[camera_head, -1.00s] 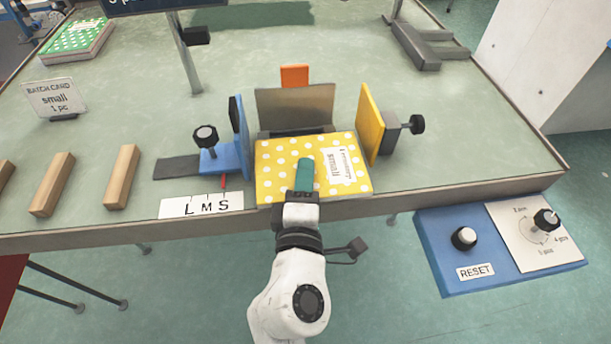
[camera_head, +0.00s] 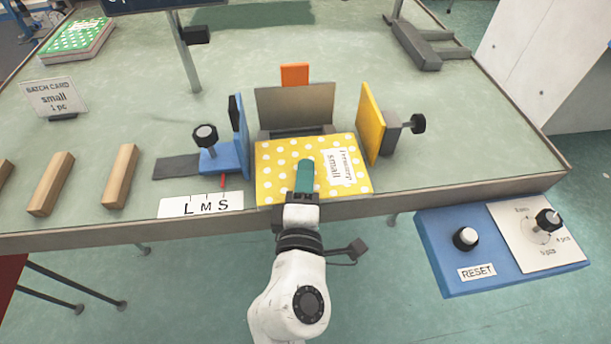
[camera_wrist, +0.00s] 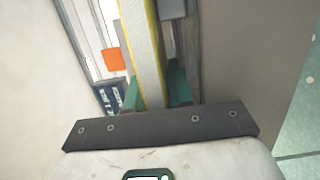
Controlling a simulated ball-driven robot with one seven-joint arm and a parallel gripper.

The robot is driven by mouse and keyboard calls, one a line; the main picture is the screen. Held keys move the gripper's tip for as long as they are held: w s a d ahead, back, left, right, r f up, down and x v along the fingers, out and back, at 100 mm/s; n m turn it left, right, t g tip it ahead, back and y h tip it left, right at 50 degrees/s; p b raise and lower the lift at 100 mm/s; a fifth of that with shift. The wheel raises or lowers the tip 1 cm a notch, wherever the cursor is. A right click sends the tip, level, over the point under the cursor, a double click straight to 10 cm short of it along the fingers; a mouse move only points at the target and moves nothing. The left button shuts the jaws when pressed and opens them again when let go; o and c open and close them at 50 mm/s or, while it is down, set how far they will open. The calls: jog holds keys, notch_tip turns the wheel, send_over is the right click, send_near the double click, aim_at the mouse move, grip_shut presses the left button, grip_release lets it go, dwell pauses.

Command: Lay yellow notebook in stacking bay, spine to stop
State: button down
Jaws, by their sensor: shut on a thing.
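The yellow notebook (camera_head: 275,168) has white dots and a white label reading "small". It lies flat, or close to flat, at the front of the stacking bay; I cannot tell whether it rests on the bay floor. My gripper (camera_head: 304,178) is shut on its near edge, and the wrist view shows the notebook (camera_wrist: 143,50) edge-on between the green fingers (camera_wrist: 152,92). The bay has a blue wall (camera_head: 241,138) on the left, a yellow wall (camera_head: 369,125) on the right and a grey metal back plate (camera_head: 296,105). The notebook's far edge is close to the back plate.
An orange block (camera_head: 295,74) stands behind the back plate. A scale marked L M S (camera_head: 200,205) lies at the front left, with wooden bars (camera_head: 121,176) further left. A batch card (camera_head: 54,97) reads "small 1 pc". A blue reset panel (camera_head: 445,250) is at the right.

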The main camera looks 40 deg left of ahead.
jog(key=c, duration=0.9)
grip_release()
jog(key=shift+f, duration=0.45)
jog(key=shift+s+d, duration=0.1)
jog(key=shift+w+d+r+v, duration=0.1)
jog(key=shift+w+d+v, duration=0.15)
jog(key=shift+v, duration=1.35)
jog(key=shift+w+d+r+v, duration=0.15)
jog(key=shift+d+v, duration=0.1)
jog(key=shift+v, duration=1.3)
jog(key=shift+w+d+v, duration=0.2)
jog(key=shift+d+v, duration=0.1)
jog(key=shift+v, duration=1.3)
